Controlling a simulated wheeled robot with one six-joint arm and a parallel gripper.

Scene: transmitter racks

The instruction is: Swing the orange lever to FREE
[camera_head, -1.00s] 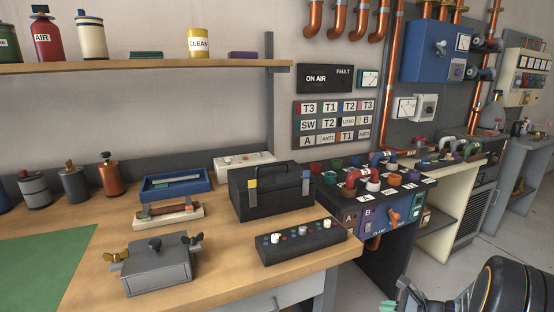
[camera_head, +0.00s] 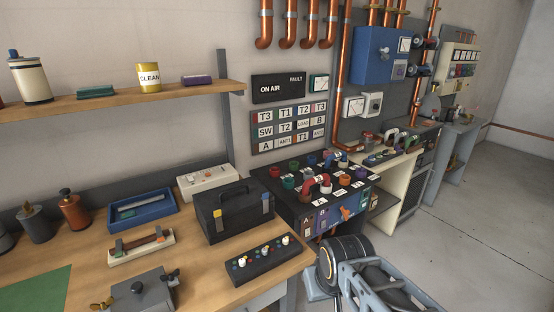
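The orange lever (camera_head: 347,213) is small in the head view, on the blue front panel (camera_head: 328,220) of the dark patch rack right of the workbench. Letters A and B show on the left part of that panel. The lever's exact angle and any FREE marking are too small to read. Part of my arm, a dark rounded joint with grey links, is at the bottom, below and right of the lever. My gripper's fingers cannot be made out.
The wooden workbench (camera_head: 75,255) holds a black toolbox (camera_head: 225,215), a knob box (camera_head: 258,262) and a blue tray (camera_head: 140,212). Red and green connectors crowd the rack top. A cream cabinet (camera_head: 402,180) stands beyond it. Grey floor (camera_head: 470,235) is clear at right.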

